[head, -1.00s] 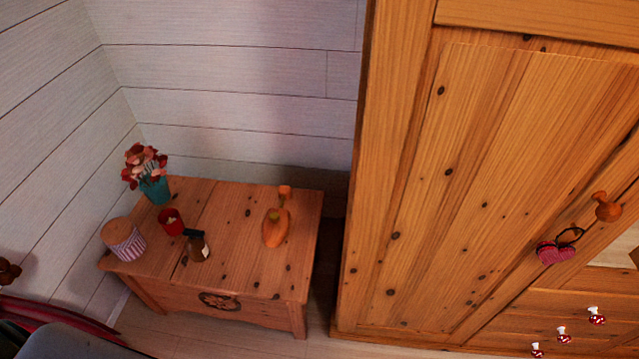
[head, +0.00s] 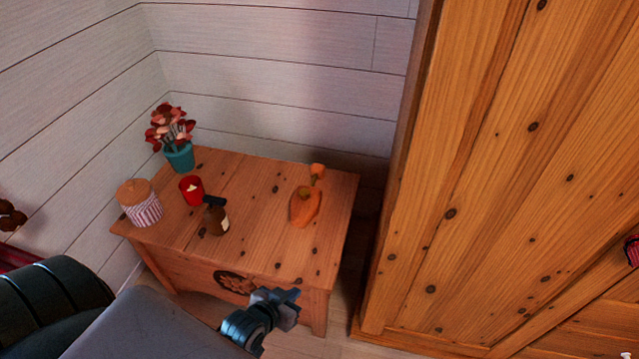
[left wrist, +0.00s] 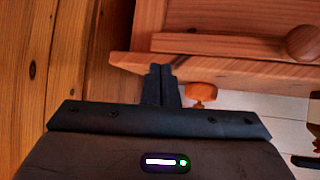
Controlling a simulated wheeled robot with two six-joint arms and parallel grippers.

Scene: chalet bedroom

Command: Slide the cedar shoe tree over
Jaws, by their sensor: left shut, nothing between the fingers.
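The orange-brown cedar shoe tree (head: 304,207) lies on the right part of the wooden chest top (head: 262,200), its round knob at the far end. My left gripper (head: 291,294) is shut and empty, in front of the chest's right front in the picture, apart from the shoe tree. In the left wrist view its closed fingers (left wrist: 161,84) point at wooden furniture. A small orange knob-like piece shows beside them there; I cannot tell whether it belongs to the shoe tree. My right gripper is out of view.
A tall wooden wardrobe (head: 480,200) stands to the right, past a narrow gap. White walls close the back.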

